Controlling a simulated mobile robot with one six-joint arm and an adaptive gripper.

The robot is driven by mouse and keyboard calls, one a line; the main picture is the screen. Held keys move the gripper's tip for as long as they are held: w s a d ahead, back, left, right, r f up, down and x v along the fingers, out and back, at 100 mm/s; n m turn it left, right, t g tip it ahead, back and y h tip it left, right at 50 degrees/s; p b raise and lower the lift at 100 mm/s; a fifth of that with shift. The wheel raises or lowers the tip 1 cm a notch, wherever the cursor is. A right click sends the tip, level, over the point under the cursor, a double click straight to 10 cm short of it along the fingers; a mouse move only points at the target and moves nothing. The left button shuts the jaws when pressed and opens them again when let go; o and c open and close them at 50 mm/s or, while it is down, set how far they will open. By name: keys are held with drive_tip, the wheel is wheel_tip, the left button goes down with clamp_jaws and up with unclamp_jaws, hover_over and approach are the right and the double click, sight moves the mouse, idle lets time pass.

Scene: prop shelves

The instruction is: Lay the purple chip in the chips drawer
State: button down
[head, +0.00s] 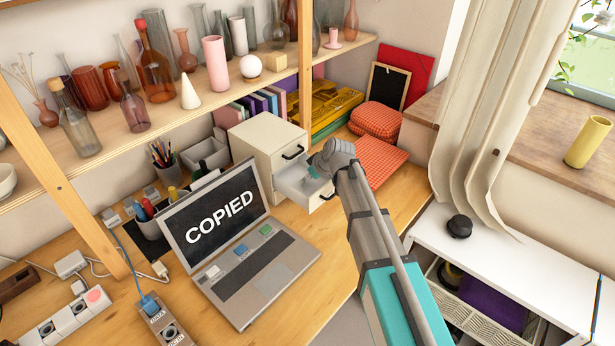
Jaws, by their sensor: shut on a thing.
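A small cream drawer cabinet (262,135) stands on the wooden desk behind the laptop. Its lower drawer (294,187) is pulled out, and the drawer above it is closed. My gripper (314,173) is over the right part of the open drawer, pointing down into it. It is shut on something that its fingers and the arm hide. I cannot make out the purple chip anywhere else. A white chip (212,272), a blue chip (241,249) and a green chip (265,230) lie on the laptop.
The open laptop (270,280) reads "COPIED" and sits just in front of the drawer. A red checked cloth (378,160) lies right of my gripper. A shelf of glassware (155,70) runs above the desk. Cables and a power strip (65,318) lie at front left.

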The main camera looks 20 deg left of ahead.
drive_tip(key=shift+c, duration=0.8)
unclamp_jaws()
drive_tip(key=shift+s, duration=0.1)
drive_tip(key=shift+r, duration=0.1)
